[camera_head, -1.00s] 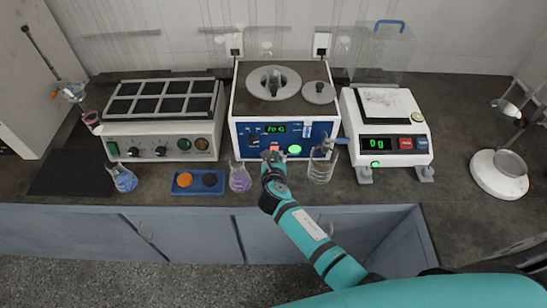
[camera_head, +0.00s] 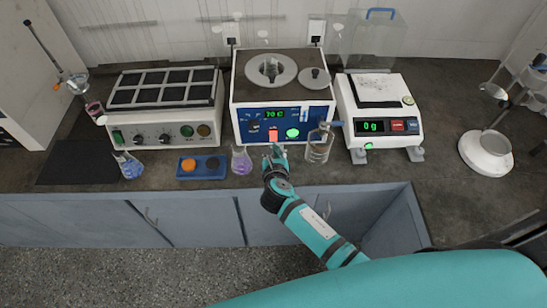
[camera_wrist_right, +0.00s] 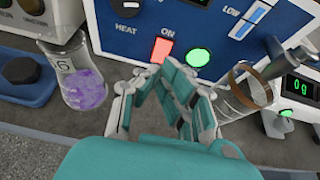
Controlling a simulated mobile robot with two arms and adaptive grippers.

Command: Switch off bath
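The bath (camera_head: 283,103) stands mid-bench with a blue front panel and a display reading 70 C. Its red switch (camera_head: 273,135) is lit, left of a round green light (camera_head: 293,133). In the right wrist view the lit switch (camera_wrist_right: 161,50) sits under the word ON, beside the green light (camera_wrist_right: 198,57). My right gripper (camera_head: 275,149) is just in front of and below the switch. In the right wrist view its fingertips (camera_wrist_right: 160,70) come together, empty, just below the switch; I cannot tell whether they touch the panel. My left gripper is not in view.
A flask with purple liquid (camera_head: 241,161) stands left of my gripper, and a clear glass vessel (camera_head: 318,148) stands right of it. A blue tray (camera_head: 214,174) lies further left. A block heater (camera_head: 165,121) and a balance (camera_head: 384,130) flank the bath.

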